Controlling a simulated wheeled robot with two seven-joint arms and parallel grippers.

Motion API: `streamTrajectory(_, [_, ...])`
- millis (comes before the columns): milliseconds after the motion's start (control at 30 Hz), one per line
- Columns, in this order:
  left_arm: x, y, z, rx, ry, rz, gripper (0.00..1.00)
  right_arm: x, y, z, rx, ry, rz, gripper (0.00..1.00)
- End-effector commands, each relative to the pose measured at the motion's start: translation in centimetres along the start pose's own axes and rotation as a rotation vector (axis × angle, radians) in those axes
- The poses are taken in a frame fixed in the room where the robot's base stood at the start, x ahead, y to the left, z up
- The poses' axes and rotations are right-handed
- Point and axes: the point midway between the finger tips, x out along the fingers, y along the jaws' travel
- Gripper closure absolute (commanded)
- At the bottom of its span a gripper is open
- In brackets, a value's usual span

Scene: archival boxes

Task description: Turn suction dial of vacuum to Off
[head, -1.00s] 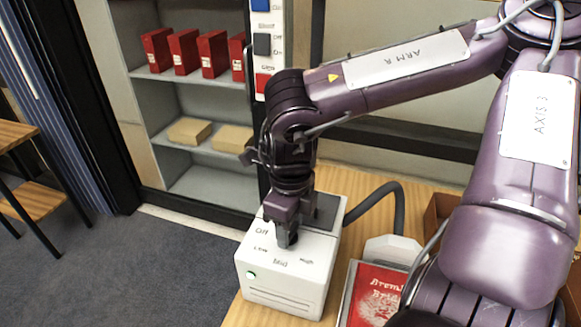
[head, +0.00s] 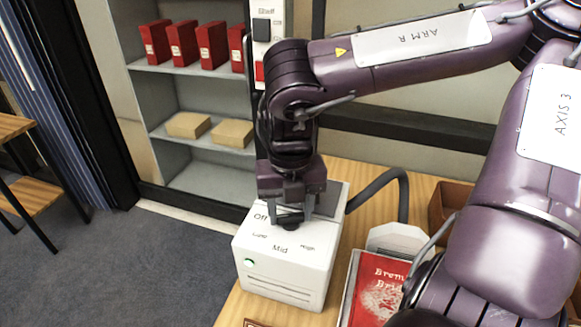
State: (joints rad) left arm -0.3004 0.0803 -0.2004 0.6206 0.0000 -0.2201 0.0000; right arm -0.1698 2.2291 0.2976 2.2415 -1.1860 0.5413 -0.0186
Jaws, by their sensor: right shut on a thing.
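The vacuum (head: 285,262) is a white box on the wooden table, with a green light on its front and the labels Off, Low, Mid and High on its top. Its dark suction dial (head: 290,219) shows in part between the fingers of my right gripper (head: 291,214). The right gripper points down from above and is shut on the dial. The gripper hides much of the dial, and I cannot tell which label it points to. My left gripper is not in view.
A grey hose (head: 390,176) curves from the vacuum's back. A red book (head: 377,290) lies to its right, with a wooden box (head: 447,205) farther right. A shelf (head: 195,72) with red boxes stands behind. Open floor lies to the left.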

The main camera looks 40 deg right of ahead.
Motion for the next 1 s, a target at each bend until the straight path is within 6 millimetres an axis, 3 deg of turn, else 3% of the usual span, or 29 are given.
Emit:
streamTrajectory(500, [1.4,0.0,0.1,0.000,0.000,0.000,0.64,-0.2,0.1,0.2,0.390,-0.009,0.005,0.76])
streamTrajectory(1000, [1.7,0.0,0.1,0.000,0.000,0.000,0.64,-0.3,0.1,0.3,0.496,-0.010,0.005,0.76])
